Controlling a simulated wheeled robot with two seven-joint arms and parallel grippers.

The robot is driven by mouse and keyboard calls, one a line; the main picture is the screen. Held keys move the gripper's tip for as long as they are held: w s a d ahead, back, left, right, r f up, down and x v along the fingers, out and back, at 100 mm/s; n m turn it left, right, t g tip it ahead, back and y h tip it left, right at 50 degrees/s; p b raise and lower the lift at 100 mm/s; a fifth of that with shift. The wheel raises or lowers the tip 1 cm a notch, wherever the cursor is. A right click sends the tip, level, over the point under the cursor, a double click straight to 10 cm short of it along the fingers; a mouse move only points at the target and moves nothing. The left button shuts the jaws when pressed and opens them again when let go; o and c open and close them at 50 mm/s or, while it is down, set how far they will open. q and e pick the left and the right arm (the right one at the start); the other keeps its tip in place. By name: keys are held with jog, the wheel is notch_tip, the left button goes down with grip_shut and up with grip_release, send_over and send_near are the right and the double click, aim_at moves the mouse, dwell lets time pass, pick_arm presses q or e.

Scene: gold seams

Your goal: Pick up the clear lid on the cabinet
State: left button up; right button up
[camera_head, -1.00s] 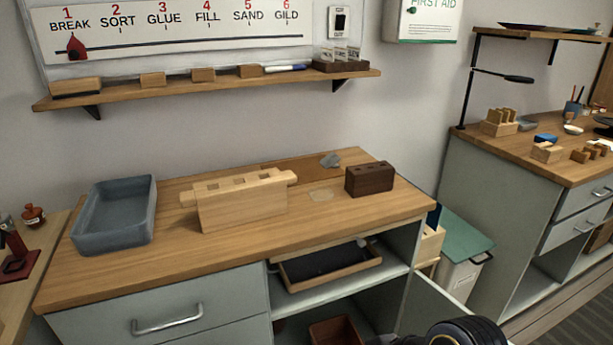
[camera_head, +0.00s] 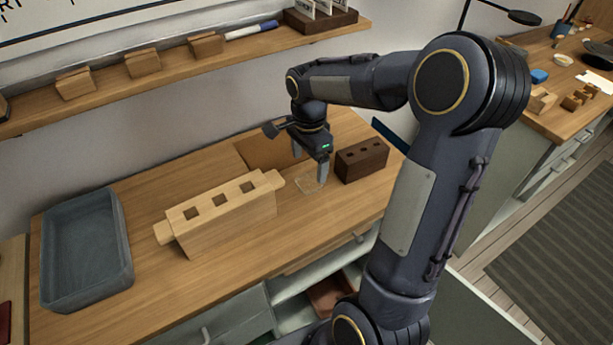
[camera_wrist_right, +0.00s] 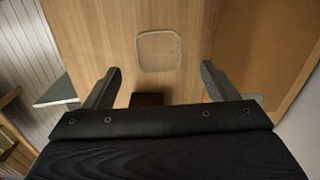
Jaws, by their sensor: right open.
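The clear lid (camera_head: 311,186) is a thin, see-through, rounded square lying flat on the wooden cabinet top (camera_head: 300,228), between the pale wooden block and the dark block. In the right wrist view the clear lid (camera_wrist_right: 158,51) lies ahead of the fingertips, roughly centred between them. My right gripper (camera_head: 308,170) points down above the lid in the head view, its fingers apart. In the wrist view the right gripper (camera_wrist_right: 160,72) is open with nothing between its fingers. My left gripper is not in view.
A pale wooden block with square holes (camera_head: 222,212) stands left of the lid. A dark brown block with holes (camera_head: 361,160) stands close on the right. A grey tray (camera_head: 85,250) sits at the left end. A wall shelf (camera_head: 180,68) runs behind. The front cabinet top is clear.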

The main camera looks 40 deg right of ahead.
aim_at(308, 184)
jog(key=f, duration=0.5)
jog(key=shift+s+a+f, duration=0.1)
jog(key=shift+a+f, duration=0.1)
jog(key=shift+f, duration=0.1)
jog(key=c, duration=1)
jog(key=shift+c, duration=0.2)
jog(key=shift+r, duration=0.15)
